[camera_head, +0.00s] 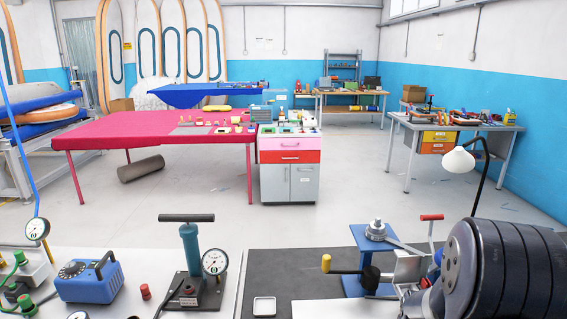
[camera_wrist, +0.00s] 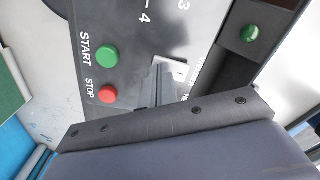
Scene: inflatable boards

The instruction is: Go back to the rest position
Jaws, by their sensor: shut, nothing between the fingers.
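In the wrist view, my gripper (camera_wrist: 155,86) shows as grey fingers shut together with nothing between them. They are in front of a dark control panel (camera_wrist: 140,35). The panel has a green START button (camera_wrist: 105,58), a red STOP button (camera_wrist: 107,94) and a white square switch (camera_wrist: 180,70) close by the fingertips. I cannot tell whether the fingers touch the panel. In the head view, my dark arm fills the lower right corner, and my gripper cannot be made out there.
A near bench holds a blue box with a dial (camera_head: 89,278), a teal pump with a gauge (camera_head: 190,250), a small white tray (camera_head: 264,306) and a blue stand with a yellow-handled lever (camera_head: 360,262). A white lamp (camera_head: 458,160) rises near my arm. Open floor (camera_head: 350,200) lies beyond.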

